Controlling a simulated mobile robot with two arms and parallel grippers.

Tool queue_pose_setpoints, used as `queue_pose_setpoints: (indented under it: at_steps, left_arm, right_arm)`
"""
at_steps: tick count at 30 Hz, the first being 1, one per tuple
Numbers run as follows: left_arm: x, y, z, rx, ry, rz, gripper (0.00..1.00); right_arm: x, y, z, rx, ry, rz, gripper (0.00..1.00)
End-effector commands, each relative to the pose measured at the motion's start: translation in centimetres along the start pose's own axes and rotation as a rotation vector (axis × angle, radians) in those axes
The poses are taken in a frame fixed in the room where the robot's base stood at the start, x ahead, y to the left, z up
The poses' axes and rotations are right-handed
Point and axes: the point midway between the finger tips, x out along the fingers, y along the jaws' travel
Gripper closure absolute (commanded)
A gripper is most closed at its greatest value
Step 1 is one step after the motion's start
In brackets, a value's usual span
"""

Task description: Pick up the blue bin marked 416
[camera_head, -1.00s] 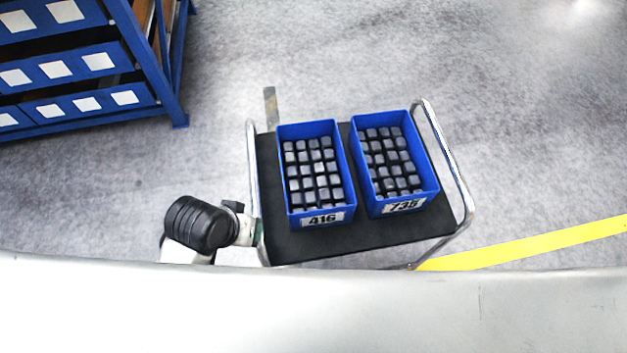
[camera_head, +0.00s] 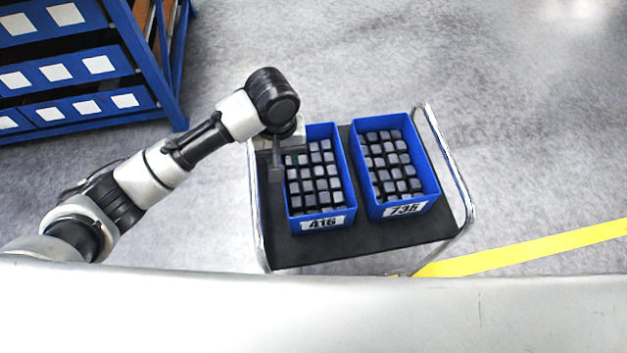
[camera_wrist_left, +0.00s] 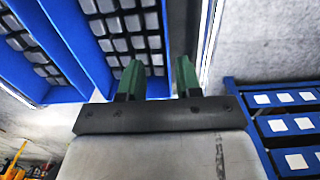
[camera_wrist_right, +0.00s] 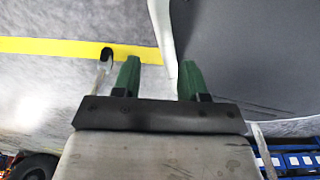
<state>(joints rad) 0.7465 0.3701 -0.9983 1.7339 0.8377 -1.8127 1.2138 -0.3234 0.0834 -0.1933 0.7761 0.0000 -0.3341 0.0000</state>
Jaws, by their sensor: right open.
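The blue bin marked 416 (camera_head: 323,223) stands upright on the left side of the black cart deck. It is filled with rows of dark grey castings (camera_head: 320,182). My left gripper (camera_head: 276,172) is at the bin's left wall, toward its far end, and the arm covers that corner. In the left wrist view my left gripper (camera_wrist_left: 158,77) is open, with one finger over the castings side and the other outside the wall; the blue wall shows between them. Contact cannot be told. My right gripper (camera_wrist_right: 158,80) is open and empty in the right wrist view.
A blue bin marked 735 (camera_head: 404,208), also full of castings, stands close on the right. The cart (camera_head: 380,237) has metal handle rails at both sides. A blue rack (camera_head: 150,70) stands at upper left. A yellow floor line (camera_head: 540,247) runs at right.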

Motion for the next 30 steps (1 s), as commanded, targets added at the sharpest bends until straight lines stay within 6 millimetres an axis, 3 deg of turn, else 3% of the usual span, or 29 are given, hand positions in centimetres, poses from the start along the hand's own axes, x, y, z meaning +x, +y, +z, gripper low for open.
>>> queue_pose_setpoints:
  at_steps: [2, 10, 17, 24, 30]
  left_arm:
    - [0.2, -0.2, -0.4, -0.017, 0.001, -0.015, 0.66]
    - [4.3, -0.4, -0.5, -0.022, -0.003, -0.02, 0.66]
    - [5.9, -0.5, -0.7, -0.021, 0.0, -0.019, 0.66]
    - [9.0, -1.0, -1.5, -0.02, 0.0, -0.018, 0.66]
    - [10.6, -1.0, -1.4, -0.019, 0.001, -0.017, 0.66]
  right_arm:
    - [0.1, 0.0, -0.2, 0.0, 0.002, 0.0, 0.57]
    - [-0.4, 0.1, -3.1, 0.004, 0.02, 0.001, 0.57]
    - [-0.9, 0.1, -4.4, 0.006, 0.024, 0.002, 0.57]
    - [-2.0, 0.2, -7.2, 0.01, 0.044, 0.003, 0.57]
    - [-2.9, 0.3, -8.4, 0.012, 0.049, 0.004, 0.57]
